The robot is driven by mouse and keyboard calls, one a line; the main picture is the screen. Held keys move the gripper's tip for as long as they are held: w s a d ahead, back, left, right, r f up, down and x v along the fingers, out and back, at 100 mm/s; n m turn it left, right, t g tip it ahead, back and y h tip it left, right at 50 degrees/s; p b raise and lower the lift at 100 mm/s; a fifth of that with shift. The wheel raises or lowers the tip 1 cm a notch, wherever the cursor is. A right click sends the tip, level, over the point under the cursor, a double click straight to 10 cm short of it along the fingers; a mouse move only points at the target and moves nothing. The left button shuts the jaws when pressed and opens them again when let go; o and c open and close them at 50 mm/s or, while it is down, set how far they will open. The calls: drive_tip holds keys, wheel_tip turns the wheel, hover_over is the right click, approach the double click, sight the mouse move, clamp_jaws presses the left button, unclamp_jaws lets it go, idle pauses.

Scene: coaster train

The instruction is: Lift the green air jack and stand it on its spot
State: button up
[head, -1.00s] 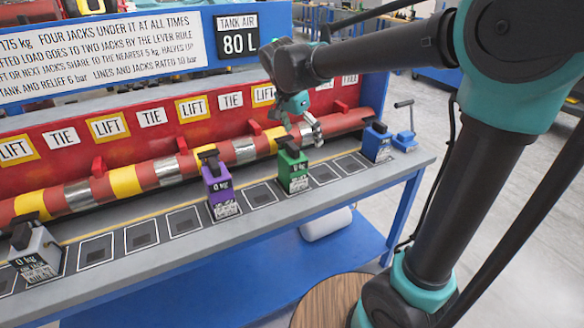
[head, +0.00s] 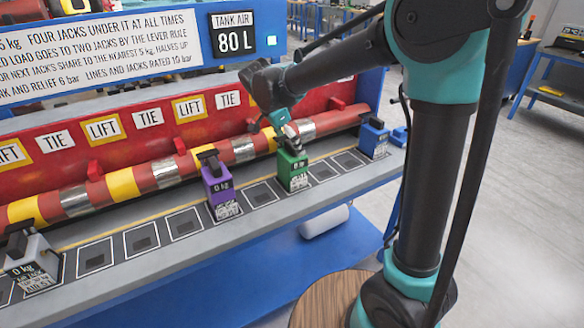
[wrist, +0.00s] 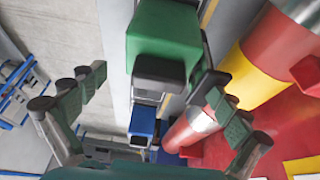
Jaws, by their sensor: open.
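The green air jack (head: 292,172) stands upright on the grey bench, just right of the middle of its row, with a white label on its front. My gripper (head: 290,138) is right at its top, on the pipe side. In the wrist view the jack's green body (wrist: 165,32) and black top part show between the spread fingers of my gripper (wrist: 155,80). The gripper is open, and I see no finger clearly pressing on the jack. Outlined spots with dark pads (head: 260,194) lie along the bench; which one belongs to the green jack I cannot tell.
A purple jack (head: 220,190) stands left of the green one, a blue jack (head: 373,141) to the right, and a grey jack (head: 32,262) at far left. A red, yellow and silver pipe (head: 124,184) runs close behind. Empty spots lie between the jacks.

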sight(296, 156)
drive_tip(key=shift+x, duration=3.1)
drive_tip(key=shift+s, duration=0.15)
drive_tip(key=c, duration=1.9)
drive_tip(key=shift+r, duration=0.15)
